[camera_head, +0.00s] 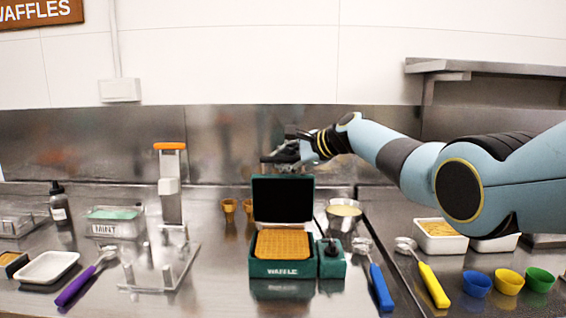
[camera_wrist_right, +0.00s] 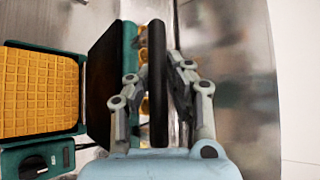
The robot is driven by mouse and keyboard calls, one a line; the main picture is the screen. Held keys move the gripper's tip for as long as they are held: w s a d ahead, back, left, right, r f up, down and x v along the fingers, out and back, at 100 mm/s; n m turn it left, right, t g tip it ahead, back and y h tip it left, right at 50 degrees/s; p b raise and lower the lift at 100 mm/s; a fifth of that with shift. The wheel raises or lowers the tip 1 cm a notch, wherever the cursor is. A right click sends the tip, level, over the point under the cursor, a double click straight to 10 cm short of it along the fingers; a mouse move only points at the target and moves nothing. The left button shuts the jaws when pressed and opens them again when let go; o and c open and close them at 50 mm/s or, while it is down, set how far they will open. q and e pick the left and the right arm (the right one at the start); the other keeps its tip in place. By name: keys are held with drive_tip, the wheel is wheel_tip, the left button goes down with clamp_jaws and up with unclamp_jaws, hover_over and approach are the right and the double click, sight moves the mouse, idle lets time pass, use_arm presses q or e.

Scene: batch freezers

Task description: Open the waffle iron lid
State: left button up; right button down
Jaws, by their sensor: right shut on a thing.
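The waffle iron (camera_head: 284,268) stands on the steel counter in the head view, with its green body and yellow waffle plate facing up. Its lid (camera_head: 283,200) stands upright at the back, dark inside face toward me. In the right wrist view the lid (camera_wrist_right: 112,85) is seen edge-on beside the waffle plate (camera_wrist_right: 40,93). My right gripper (camera_head: 288,156) is above and behind the lid's top edge. In the wrist view its fingers (camera_wrist_right: 158,75) are shut on the lid's black handle (camera_wrist_right: 157,85). My left gripper is not in view.
A bowl of batter (camera_head: 344,214) stands right of the iron, near blue (camera_head: 380,285) and yellow (camera_head: 433,285) scoops. A clear stand (camera_head: 160,270) and a purple scoop (camera_head: 80,285) are at left. Coloured cups (camera_head: 509,281) stand at front right.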

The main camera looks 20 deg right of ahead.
drive_tip(key=c, duration=1.3)
unclamp_jaws()
drive_tip(key=shift+r, duration=0.4)
drive_tip(key=shift+s, duration=0.1)
drive_tip(key=shift+f, duration=0.15)
drive_tip(key=shift+s+d, duration=0.15)
drive_tip(key=shift+d, duration=0.05)
drive_tip(key=v, duration=1.1)
drive_tip(key=shift+s+r, duration=0.2)
drive_tip(key=shift+r, duration=0.05)
